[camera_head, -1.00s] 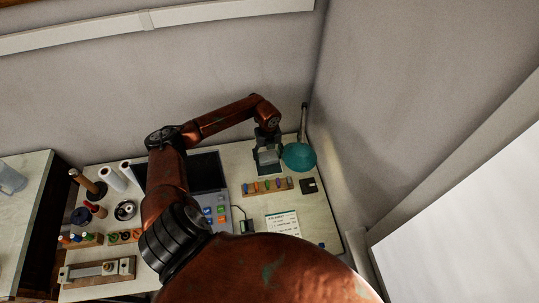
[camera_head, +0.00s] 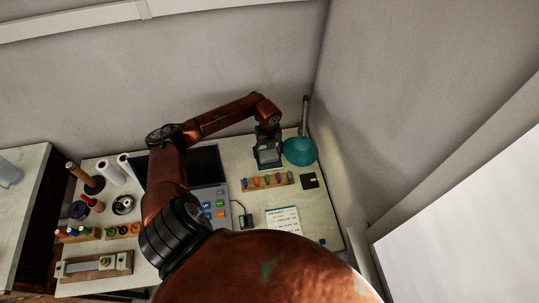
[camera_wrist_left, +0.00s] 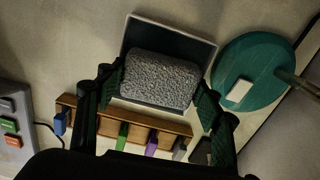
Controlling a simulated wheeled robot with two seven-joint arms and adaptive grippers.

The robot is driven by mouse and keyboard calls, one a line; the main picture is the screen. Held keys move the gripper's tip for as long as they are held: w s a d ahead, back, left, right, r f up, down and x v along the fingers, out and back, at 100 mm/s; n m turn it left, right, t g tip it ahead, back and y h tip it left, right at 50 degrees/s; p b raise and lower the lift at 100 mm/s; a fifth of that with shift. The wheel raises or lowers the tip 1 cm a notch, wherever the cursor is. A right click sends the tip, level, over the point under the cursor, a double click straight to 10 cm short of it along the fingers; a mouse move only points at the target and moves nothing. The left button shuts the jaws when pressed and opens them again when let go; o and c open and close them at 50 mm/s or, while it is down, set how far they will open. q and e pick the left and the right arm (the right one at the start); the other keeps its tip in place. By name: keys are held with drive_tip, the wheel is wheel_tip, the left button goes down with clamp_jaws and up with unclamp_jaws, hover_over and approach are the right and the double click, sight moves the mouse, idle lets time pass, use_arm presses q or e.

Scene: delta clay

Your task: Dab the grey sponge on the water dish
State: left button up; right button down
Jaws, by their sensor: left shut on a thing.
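The grey sponge (camera_wrist_left: 160,78) is a rough, speckled block in the left wrist view. My left gripper (camera_wrist_left: 157,84) is shut on it, with one finger at each end. A grey square dish (camera_wrist_left: 196,47), which looks like the water dish, lies behind and under the sponge, its upper and right rims showing. The sponge covers the dish's middle; I cannot tell whether they touch. In the head view my left gripper (camera_head: 266,140) is over the dish (camera_head: 269,160) near the back of the table, and the sponge is too small to make out. My right gripper is not in view.
A teal round base with a rod (camera_head: 299,151) stands close right of the dish. A wooden rack of coloured pieces (camera_head: 267,182) lies in front. A black square (camera_head: 310,181) and a printed sheet (camera_head: 284,220) lie nearby. Walls close off the back and right.

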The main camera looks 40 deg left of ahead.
sight(269, 154)
use_arm(q)
drive_tip(key=shift+f, duration=0.5)
idle(0.4)
drive_tip(key=shift+f, duration=0.1)
idle(0.9)
drive_tip(key=shift+r+p, duration=2.35)
drive_tip(key=shift+r, duration=1.25)
drive_tip(key=shift+f, duration=0.1)
